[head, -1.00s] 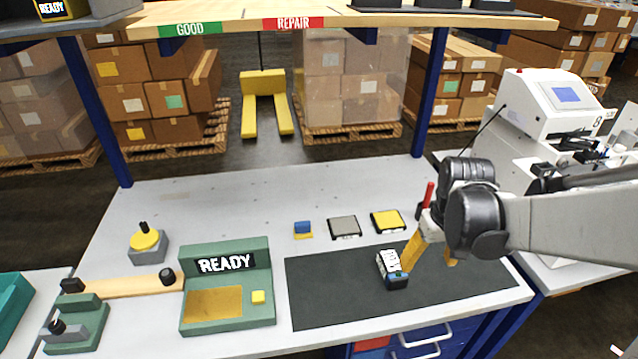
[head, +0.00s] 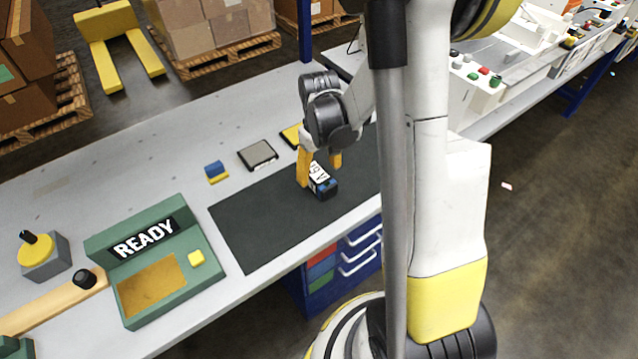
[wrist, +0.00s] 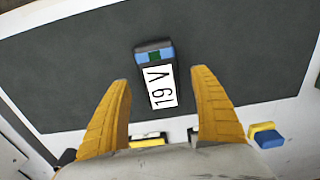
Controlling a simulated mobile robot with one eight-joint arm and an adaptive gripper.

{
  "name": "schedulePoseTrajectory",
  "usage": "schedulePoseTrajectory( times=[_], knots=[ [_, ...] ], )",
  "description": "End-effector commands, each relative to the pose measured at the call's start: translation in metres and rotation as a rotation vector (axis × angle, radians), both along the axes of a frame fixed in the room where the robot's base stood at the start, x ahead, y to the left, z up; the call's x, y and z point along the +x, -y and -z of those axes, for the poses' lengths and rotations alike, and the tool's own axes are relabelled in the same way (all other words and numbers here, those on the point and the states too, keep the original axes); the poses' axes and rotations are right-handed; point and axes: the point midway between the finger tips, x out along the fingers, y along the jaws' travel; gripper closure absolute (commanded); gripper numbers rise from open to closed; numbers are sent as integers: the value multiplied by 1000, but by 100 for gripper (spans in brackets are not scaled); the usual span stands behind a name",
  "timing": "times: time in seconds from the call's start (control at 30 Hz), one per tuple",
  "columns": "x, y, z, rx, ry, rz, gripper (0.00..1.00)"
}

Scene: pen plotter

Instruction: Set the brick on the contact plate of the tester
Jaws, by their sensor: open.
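The brick (head: 322,182) is a small dark block with blue parts and a white label, lying on the dark mat. In the wrist view the brick (wrist: 157,76) shows its label "19 V" and lies between and just beyond the fingertips, with gaps on both sides. My gripper (head: 319,172) is open, its yellow fingers pointing down at the brick; it also shows in the wrist view (wrist: 161,80). The green tester (head: 105,242) reads READY and stands left of the mat. Its copper-coloured contact plate (head: 152,286) is bare, beside a yellow button (head: 196,258).
A blue-and-yellow block (head: 216,172), a grey plate (head: 257,155) and a partly hidden yellow plate (head: 291,135) lie behind the mat (head: 255,225). A grey box with a yellow top (head: 42,255) stands left of the tester. The mat between tester and brick is clear.

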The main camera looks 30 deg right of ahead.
Motion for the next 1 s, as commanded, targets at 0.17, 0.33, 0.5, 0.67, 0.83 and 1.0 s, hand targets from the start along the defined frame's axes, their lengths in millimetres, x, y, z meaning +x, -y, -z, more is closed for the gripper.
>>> schedulePoseTrajectory(
  times=[0.17, 0.33, 0.5, 0.67, 0.83, 1.0],
  knots=[
    [0, 1, 29, 0, 1, 0, 26],
    [0, 1, 28, 0, 1, 0, 26],
    [0, 1, 28, 0, 1, 0, 62],
    [0, 1, 28, 0, 1, 0, 94],
    [0, 1, 28, 0, 1, 0, 94],
    [0, 1, 26, 0, 0, 0, 94]
  ],
)
